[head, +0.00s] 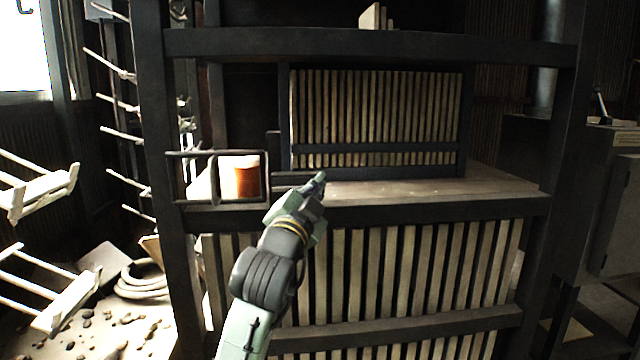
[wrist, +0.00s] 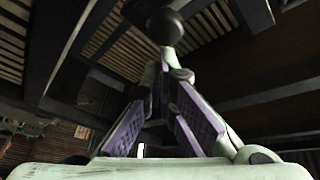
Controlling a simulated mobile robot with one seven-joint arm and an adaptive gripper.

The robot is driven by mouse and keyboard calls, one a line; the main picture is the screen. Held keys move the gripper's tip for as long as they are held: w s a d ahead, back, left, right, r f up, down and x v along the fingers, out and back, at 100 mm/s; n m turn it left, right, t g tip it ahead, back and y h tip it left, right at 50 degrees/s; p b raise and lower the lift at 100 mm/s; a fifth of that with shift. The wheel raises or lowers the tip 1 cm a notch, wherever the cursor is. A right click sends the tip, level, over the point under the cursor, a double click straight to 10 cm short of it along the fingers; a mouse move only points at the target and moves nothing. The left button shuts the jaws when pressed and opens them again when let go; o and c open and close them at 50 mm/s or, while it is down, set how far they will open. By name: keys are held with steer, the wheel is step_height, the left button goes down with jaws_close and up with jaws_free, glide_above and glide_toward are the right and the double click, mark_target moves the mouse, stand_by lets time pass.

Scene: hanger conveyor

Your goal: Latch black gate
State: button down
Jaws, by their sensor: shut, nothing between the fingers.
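The black gate (head: 213,152) is a small dark frame with a divider, on the left part of the shelf front in the head view. A dark horizontal bar (head: 292,176) runs right from it, past a short dark upright (head: 273,147). My gripper (head: 319,181) is at the bar's right end, fingers shut and empty. In the wrist view the shut fingertips (wrist: 166,60) sit right by a dark round knob (wrist: 165,27); I cannot tell whether they touch it. How the bar meets a catch is hidden by my gripper.
An orange-brown cylinder (head: 247,180) stands behind the gate. A slatted panel in a dark frame (head: 376,149) stands on the wooden shelf (head: 430,187). A dark rack post (head: 163,120) rises at left. White pronged hangers (head: 45,190) hang at far left. Shelf space right of the gripper is clear.

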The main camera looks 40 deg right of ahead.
mark_target(295, 188)
steer(key=w+a, duration=0.2)
steer(key=a, duration=0.1)
steer(key=shift+a, duration=0.25)
